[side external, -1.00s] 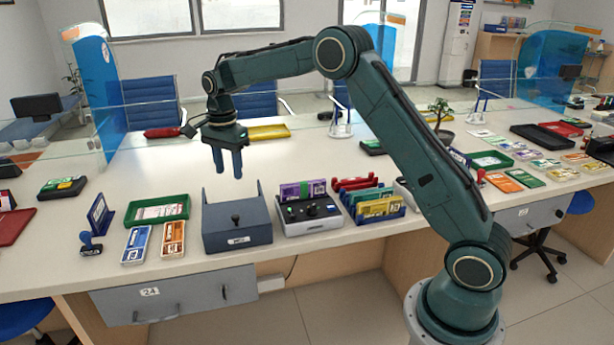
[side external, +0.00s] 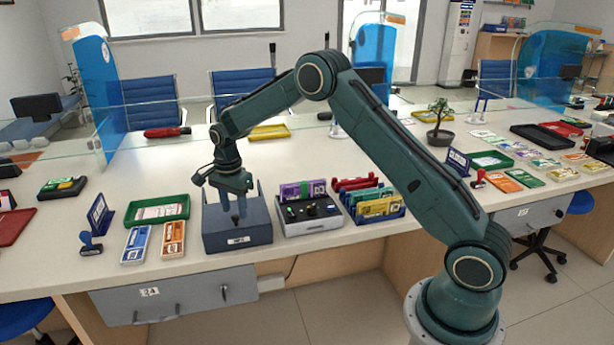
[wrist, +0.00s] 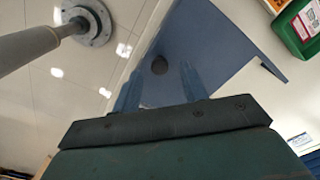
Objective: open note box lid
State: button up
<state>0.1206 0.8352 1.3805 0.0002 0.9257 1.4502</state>
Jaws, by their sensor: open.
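The note box (side external: 216,243) is a dark blue-grey box with a white label on its front, standing at the counter's front edge. The lid's dark round knob (wrist: 159,65) shows in the wrist view between my two fingers, against the blue-grey surface. My gripper (side external: 234,216) is open and points down over the box, fingers close to the knob. In the side view the fingers and hand hide the knob and part of the lid. I cannot tell whether the fingertips touch anything.
A device with a purple note bundle (side external: 300,189) stands close to the box's right, beside a blue rack (side external: 381,217) of coloured bundles. To the left are a green tray (side external: 158,210), two small trays and a stamp (side external: 90,244). The counter behind the box is mostly clear.

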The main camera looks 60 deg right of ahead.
aim_at(233, 203)
jog(key=shift+f, duration=0.95)
grip_shut()
jog(key=shift+w+d, duration=3.75)
jog(key=shift+w, duration=0.1)
grip_release()
jog(key=shift+r, duration=0.1)
